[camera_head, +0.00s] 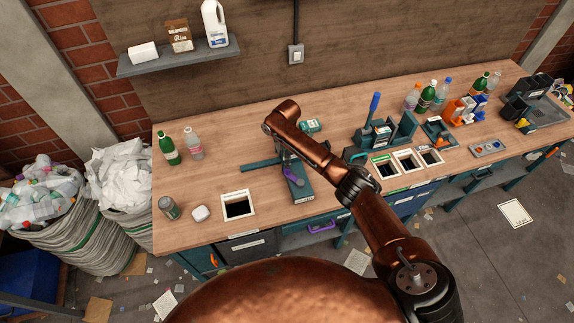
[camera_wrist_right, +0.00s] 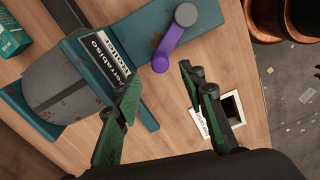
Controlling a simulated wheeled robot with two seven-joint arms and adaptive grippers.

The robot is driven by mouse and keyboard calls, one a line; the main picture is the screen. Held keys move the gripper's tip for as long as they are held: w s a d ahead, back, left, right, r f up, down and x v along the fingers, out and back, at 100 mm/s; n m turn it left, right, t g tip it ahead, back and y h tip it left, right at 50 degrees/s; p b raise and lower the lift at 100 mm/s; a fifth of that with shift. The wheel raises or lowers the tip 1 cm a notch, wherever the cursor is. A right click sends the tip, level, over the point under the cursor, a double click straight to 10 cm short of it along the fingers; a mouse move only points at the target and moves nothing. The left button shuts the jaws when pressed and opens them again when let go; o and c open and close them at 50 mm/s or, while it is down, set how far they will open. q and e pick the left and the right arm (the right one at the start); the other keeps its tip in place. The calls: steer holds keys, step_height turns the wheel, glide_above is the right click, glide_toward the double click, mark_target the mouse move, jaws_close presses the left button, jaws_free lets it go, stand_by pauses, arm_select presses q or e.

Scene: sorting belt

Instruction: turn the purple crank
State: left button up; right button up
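In the head view the crank (camera_head: 292,183) shows on the machine near the middle of the bench. My right gripper (camera_wrist_right: 158,80) is open and empty, its two dark green fingers spread just short of the crank, with no contact visible. In the head view the right gripper (camera_head: 284,153) is partly hidden by my arm. My left gripper is not in view.
A square opening with a white frame (camera_head: 238,205) lies left of the machine. Green and clear bottles (camera_head: 167,148) stand at the bench's left. A blue-handled lever device (camera_head: 375,115), more framed openings and several bottles fill the right. The bench between the left bottles and the machine is mostly clear.

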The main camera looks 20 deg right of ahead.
step_height(320, 180, up, 5)
steer(key=shift+f, duration=0.1)
stand_by(0.6)
